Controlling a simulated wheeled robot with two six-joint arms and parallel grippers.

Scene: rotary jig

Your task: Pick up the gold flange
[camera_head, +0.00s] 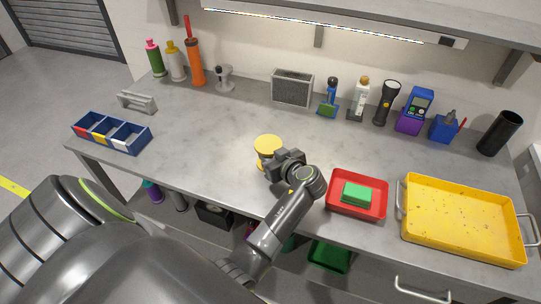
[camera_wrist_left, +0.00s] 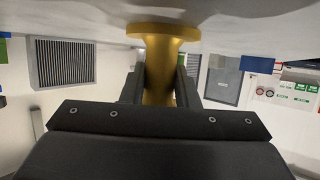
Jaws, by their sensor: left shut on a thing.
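The gold flange (camera_head: 268,146) is at the middle of the bench, with its round yellow top disc showing in the head view. My left gripper (camera_head: 272,161) is at the flange, its dark body covering the flange's lower right part. In the left wrist view the gold flange (camera_wrist_left: 160,70) stands between the two dark fingers of my left gripper (camera_wrist_left: 160,86). The fingers are shut on its narrower neck, with a wide rim beyond them. Whether the flange touches the bench is hard to tell. My right gripper is not in view.
A red tray (camera_head: 343,210) with a green block (camera_head: 357,194) lies right of the gripper, beside a yellow tray (camera_head: 425,241). A blue divided bin (camera_head: 126,149) is at the left. Bottles, a speaker (camera_head: 292,88) and tools line the back. The bench's middle left is clear.

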